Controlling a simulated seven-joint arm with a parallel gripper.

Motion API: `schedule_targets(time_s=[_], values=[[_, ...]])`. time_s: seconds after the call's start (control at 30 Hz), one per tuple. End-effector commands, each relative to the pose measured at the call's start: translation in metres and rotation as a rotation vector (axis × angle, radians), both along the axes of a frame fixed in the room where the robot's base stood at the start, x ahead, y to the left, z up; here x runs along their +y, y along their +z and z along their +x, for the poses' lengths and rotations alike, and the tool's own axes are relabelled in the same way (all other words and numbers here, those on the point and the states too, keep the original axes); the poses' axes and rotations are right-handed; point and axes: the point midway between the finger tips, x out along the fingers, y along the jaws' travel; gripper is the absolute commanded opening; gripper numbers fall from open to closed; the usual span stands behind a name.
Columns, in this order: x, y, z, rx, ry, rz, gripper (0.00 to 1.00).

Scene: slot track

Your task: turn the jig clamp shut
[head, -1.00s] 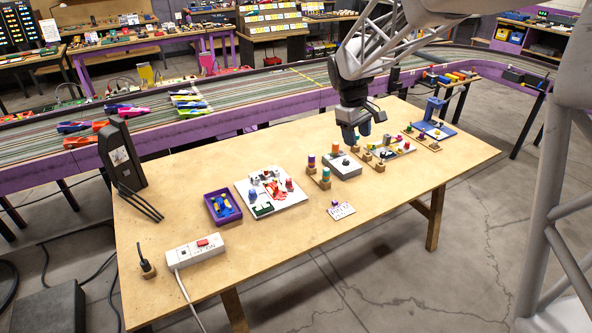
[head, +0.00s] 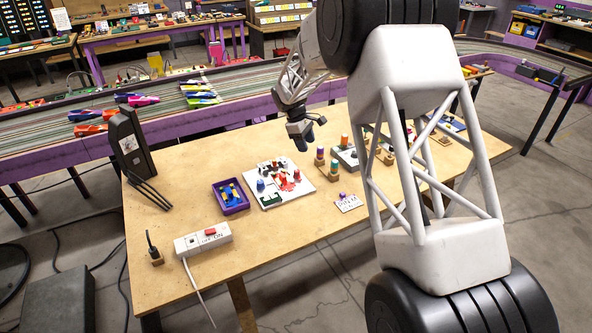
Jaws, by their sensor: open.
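A white board (head: 264,202) lies near the middle of the table, with red, blue, green and dark small parts on it. It looks like the jig, but the parts are too small to tell which one is the clamp or how it is turned. My gripper (head: 303,142) is open and empty, pointing down. In the picture it shows just above and right of the board's far right corner, apart from it and above the table. My arm hides part of the table's right side.
A purple tray (head: 231,209) with blue and yellow pieces is left of the board. Coloured pegs on wooden blocks (head: 320,162) stand to its right. A small card (head: 348,203), a power strip (head: 203,239) and a black upright box (head: 130,145) are also on the table (head: 285,235).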

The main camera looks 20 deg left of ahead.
Motion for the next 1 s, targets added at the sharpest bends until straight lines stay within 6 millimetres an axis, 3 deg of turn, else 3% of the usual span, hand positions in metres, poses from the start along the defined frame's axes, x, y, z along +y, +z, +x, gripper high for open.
schedule_targets(time_s=[0.2,0.4,1.0], values=[[0.043,-0.045,0.012,0.032,0.09,-0.031,0.52],[0.066,-0.069,0.017,0.047,0.138,-0.046,0.52],[0.07,-0.077,0.018,0.052,0.149,-0.051,0.52]])
